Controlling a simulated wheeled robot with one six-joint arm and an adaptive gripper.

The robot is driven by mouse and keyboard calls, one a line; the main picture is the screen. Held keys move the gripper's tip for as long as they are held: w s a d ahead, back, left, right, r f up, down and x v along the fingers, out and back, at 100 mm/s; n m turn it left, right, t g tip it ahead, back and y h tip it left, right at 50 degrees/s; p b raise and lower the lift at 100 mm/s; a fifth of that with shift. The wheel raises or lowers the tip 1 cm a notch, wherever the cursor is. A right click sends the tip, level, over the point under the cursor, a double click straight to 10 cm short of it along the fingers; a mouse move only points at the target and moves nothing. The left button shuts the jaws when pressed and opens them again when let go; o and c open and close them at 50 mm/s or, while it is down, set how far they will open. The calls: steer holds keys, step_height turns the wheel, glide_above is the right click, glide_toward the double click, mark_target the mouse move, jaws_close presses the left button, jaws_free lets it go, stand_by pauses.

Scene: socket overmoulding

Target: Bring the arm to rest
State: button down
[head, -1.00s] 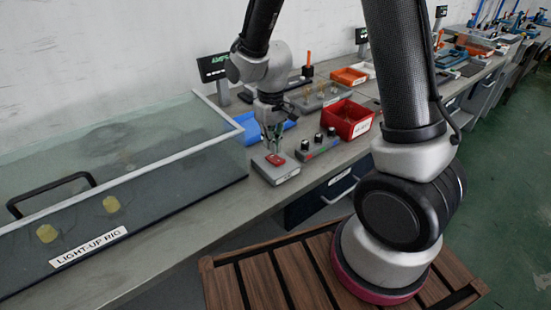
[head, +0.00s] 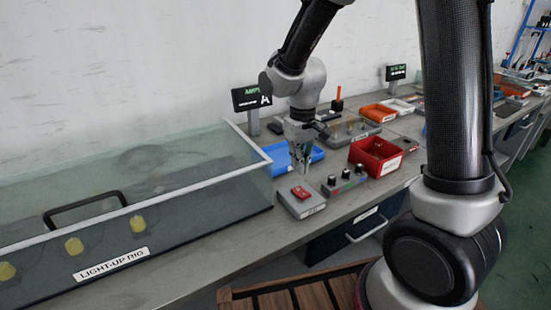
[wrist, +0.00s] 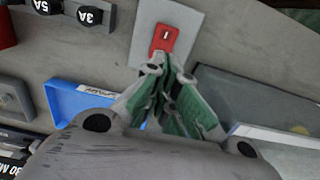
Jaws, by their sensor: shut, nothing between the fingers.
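My gripper (head: 302,168) hangs above the bench, fingers pointing down, behind a grey box with a red switch (head: 300,191). In the wrist view my gripper (wrist: 162,75) is shut and empty, with green pads on its fingers. Its tips overlap the lower edge of the red switch (wrist: 164,39) in that view. The gripper appears raised above the box, apart from it. My arm bends down from the top of the head view.
A lidded glass case labelled LIGHT-UP RIG (head: 190,210) fills the left. A blue tray (head: 285,160), a red bin (head: 377,155) and a box with black knobs (head: 345,180) stand close by. A small display (head: 251,97) stands behind.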

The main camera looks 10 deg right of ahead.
steer(key=shift+s+d, duration=0.1)
steer(key=shift+s, duration=0.2)
steer(key=s+d+r+m+t, duration=0.3)
steer(key=s+d+r+t, duration=0.1)
steer(key=s+d+r, duration=1)
steer(key=s+r, duration=0.4)
steer(key=shift+s+d+r+m, duration=0.2)
steer(key=shift+d+m, duration=0.1)
